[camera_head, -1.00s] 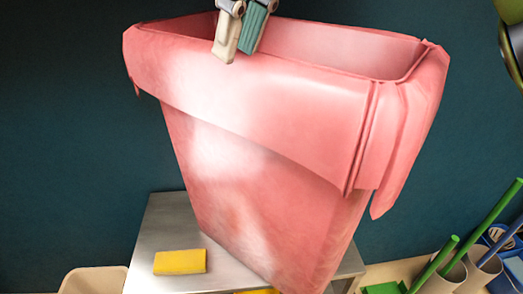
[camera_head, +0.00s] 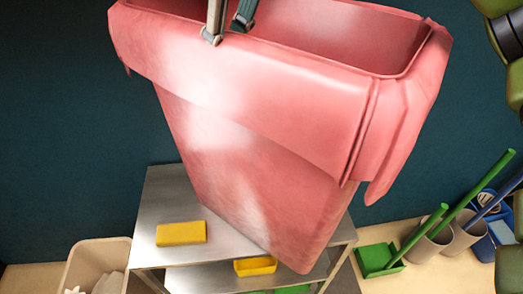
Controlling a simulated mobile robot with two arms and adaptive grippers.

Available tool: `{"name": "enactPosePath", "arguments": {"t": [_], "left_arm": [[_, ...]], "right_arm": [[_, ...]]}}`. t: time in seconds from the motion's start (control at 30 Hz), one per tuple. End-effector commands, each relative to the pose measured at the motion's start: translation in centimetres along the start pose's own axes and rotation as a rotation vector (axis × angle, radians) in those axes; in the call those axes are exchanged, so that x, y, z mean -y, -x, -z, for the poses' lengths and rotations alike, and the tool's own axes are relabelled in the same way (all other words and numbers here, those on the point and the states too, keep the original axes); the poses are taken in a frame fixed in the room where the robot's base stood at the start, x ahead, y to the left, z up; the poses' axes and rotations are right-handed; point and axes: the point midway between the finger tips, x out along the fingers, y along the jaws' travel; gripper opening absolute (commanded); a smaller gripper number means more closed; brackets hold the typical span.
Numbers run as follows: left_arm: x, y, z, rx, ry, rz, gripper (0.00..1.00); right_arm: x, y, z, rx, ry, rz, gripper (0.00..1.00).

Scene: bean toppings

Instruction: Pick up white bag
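A large pink bag (camera_head: 250,140), shaped like a bin with a folded-over rim, fills the middle of the view. It hangs in front of the metal table. My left gripper (camera_head: 228,32) comes in from the top and is at the bag's upper edge. One finger is outside the rim and the other on its inner side, so it appears shut on the rim. A white crumpled thing (camera_head: 108,284) shows in a beige bin (camera_head: 88,258) at the lower left; I cannot tell whether it is a bag. My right gripper is out of view.
The metal table (camera_head: 160,210) holds a yellow sponge-like block (camera_head: 181,233). A yellow tray (camera_head: 255,266) sits on its lower shelf. Part of my arm shows at the right edge.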

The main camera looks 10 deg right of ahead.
Motion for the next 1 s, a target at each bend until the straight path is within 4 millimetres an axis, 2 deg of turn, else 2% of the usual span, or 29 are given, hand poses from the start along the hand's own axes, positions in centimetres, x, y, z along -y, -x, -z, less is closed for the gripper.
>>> {"name": "enactPosePath", "arguments": {"t": [0.03,0.13,0.27,1.0], "left_arm": [[0.0,1.1,0.1,0.000,0.000,0.000,0.21],[0.0,1.4,0.1,0.000,0.000,0.000,0.21],[0.0,1.6,0.1,0.000,0.000,0.000,0.21],[0.0,0.8,0.1,0.000,0.000,-0.001,0.21]], "right_arm": [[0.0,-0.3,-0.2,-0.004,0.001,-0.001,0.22],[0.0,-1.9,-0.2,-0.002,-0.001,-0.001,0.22],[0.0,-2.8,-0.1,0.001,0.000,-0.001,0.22],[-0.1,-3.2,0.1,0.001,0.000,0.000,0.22]]}}
